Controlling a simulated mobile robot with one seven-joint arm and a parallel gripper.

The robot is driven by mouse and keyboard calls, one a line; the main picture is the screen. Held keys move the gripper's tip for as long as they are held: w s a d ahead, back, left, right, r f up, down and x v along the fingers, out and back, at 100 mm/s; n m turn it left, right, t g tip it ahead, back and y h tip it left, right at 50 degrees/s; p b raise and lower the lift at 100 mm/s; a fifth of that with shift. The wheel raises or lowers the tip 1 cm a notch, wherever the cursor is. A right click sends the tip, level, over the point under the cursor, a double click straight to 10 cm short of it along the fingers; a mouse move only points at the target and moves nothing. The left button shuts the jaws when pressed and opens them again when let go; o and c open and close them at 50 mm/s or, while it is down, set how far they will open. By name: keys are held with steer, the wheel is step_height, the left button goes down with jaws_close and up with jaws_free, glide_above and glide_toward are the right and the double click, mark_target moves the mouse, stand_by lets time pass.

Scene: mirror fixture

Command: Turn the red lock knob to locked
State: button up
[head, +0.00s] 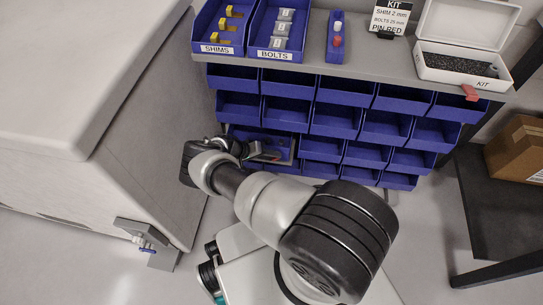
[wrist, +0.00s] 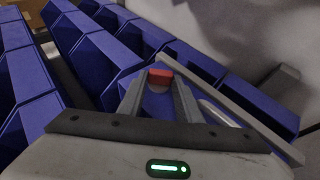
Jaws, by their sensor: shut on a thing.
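The red knob (wrist: 161,77) shows in the wrist view as a small red block between the tips of my gripper (wrist: 158,88). My gripper's two fingers are closed on its sides. Behind and below it is a blue surface with a grey bar running to the right. In the head view my gripper (head: 258,149) reaches in at the left part of the blue bin rack, by a grey-edged part. Only a small reddish bit shows there. The knob's base and any lock marking are hidden, so I cannot tell its turned position.
Blue bins (head: 335,120) fill the rack around my gripper. A large pale cabinet (head: 75,70) stands left.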

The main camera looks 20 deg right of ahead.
steer(key=shift+h, duration=0.3)
steer(key=o, duration=1)
steer(key=shift+o, duration=0.2)
